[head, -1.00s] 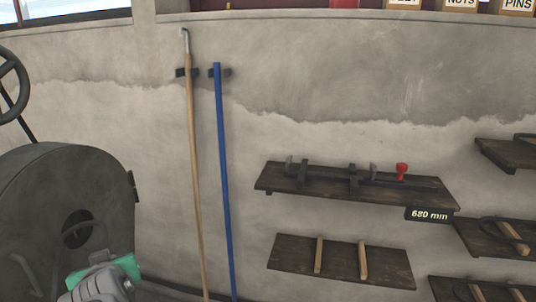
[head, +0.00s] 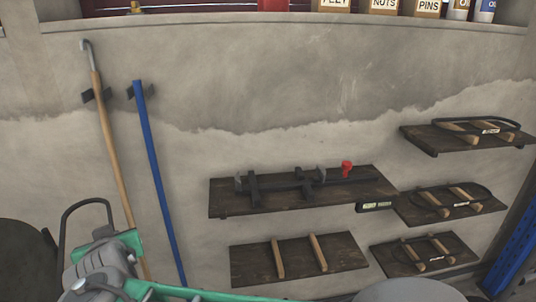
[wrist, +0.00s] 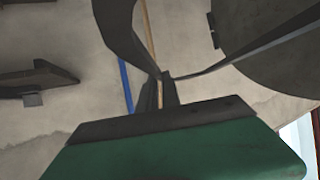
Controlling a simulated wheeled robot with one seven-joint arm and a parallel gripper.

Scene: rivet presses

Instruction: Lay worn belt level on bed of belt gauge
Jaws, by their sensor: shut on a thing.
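The worn belt (head: 87,203) is a dark loop standing up beside my arm at the lower left of the head view. In the wrist view, my gripper (wrist: 166,88) is shut on the belt (wrist: 124,30), whose strands spread upward from the fingers. In the head view my arm hides the grip. The belt gauge (head: 285,187) lies on a dark wooden wall shelf near the middle, with metal uprights along its bar and a red knob (head: 347,168) at its right. The belt is well left of the gauge and apart from it.
Below the gauge is a shelf (head: 253,268) with two bare wooden pegs. Several shelves at right hold dark belts on pegs, one being the upper belt (head: 490,121). A hooked wooden pole (head: 112,150) and blue pole (head: 158,180) stand at the wall, left of the gauge.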

